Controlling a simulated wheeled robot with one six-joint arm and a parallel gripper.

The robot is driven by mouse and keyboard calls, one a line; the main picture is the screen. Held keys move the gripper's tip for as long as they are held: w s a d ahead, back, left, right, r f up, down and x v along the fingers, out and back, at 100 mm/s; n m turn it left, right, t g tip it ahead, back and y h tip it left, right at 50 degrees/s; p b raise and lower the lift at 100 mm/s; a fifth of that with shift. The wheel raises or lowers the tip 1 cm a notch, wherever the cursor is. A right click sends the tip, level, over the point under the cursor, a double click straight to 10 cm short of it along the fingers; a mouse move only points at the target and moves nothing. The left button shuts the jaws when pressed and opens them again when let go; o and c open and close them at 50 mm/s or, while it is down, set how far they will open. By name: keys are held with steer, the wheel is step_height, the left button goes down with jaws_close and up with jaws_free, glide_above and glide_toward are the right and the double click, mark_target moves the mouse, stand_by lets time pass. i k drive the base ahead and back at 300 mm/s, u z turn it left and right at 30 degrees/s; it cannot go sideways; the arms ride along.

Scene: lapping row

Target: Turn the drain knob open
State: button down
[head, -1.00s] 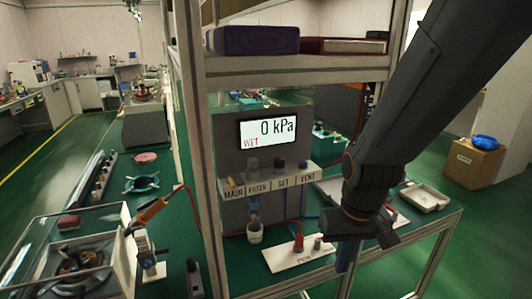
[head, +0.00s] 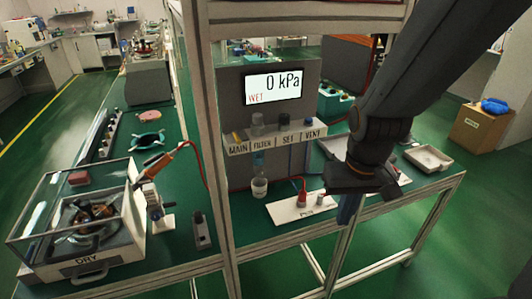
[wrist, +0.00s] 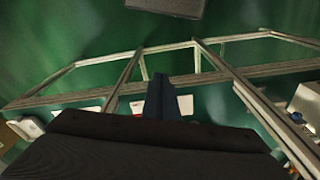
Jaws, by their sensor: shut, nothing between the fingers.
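The filter unit under the FILTER label (head: 262,142) has a clear bluish bowl (head: 259,160) hanging above a small white cup (head: 259,187). No separate drain knob can be made out clearly at this size; the bowl's lower end is small and blurred. The display (head: 273,87) reads 0 kPa with WET in red. My gripper (head: 346,210) points down, right of the filter and nearer the front edge, apart from it. Its blue fingers are shut and empty; they also show in the wrist view (wrist: 165,95).
Dark knobs stand on the labelled ledge (head: 280,142). A frame post (head: 218,160) stands left of the filter. A glass-walled box marked DRY (head: 90,267) is farther left.

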mark_target(261, 174)
steer(key=u, duration=0.85)
steer(key=k, duration=0.6)
steer(key=z, duration=0.8)
